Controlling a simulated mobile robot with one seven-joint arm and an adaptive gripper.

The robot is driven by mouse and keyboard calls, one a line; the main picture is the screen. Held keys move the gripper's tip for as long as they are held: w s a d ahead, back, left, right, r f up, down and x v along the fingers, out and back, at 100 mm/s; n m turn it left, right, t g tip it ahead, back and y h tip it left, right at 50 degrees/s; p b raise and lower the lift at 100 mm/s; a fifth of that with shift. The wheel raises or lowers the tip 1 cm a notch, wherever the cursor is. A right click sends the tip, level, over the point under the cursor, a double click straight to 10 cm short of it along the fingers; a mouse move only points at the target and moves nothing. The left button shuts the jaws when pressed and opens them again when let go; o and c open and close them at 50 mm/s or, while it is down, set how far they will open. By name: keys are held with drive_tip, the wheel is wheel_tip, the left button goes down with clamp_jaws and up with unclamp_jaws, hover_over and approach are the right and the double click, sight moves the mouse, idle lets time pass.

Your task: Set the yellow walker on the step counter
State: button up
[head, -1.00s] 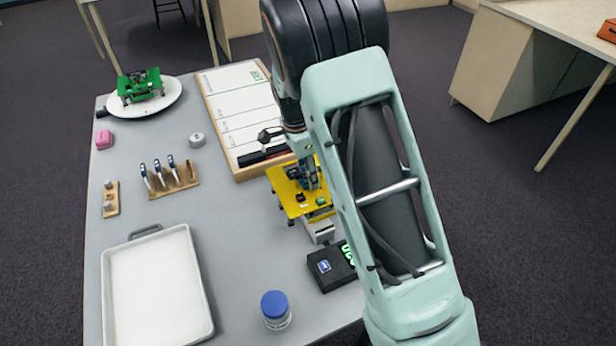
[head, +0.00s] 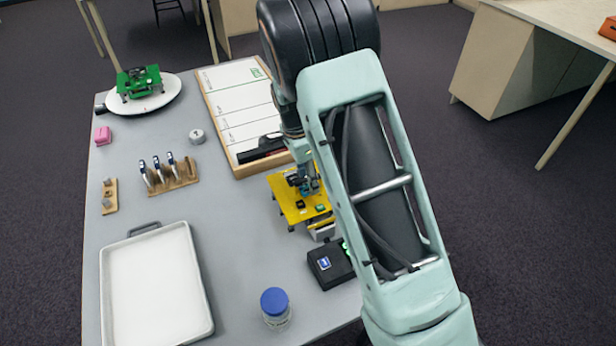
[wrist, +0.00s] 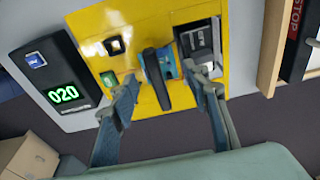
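The yellow walker (head: 288,207) is a flat yellow plate with small electronic parts on top and short legs. It stands at the table's right side, partly hidden by my arm. The step counter (head: 326,268), a black box, lies just in front of it; in the wrist view its green display (wrist: 63,97) reads 020. My gripper (wrist: 166,92) is open over the walker. Its fingers are spread either side of a black upright part with blue at its base (wrist: 158,76), with gaps showing. The gripper's tip (head: 310,187) is mostly hidden in the head view.
A green walker (head: 138,80) stands on a round white plate. A blue-lidded jar (head: 275,308) and a white tray (head: 155,285) stand in front. Bare table lies between.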

drive_tip(key=shift+o, duration=0.7)
drive_tip(key=shift+r, duration=0.25)
wheel_tip(320, 180, up, 13)
drive_tip(key=a, duration=0.1)
drive_tip(key=shift+s+a+f, duration=0.2)
drive_tip(key=shift+s+a, duration=0.15)
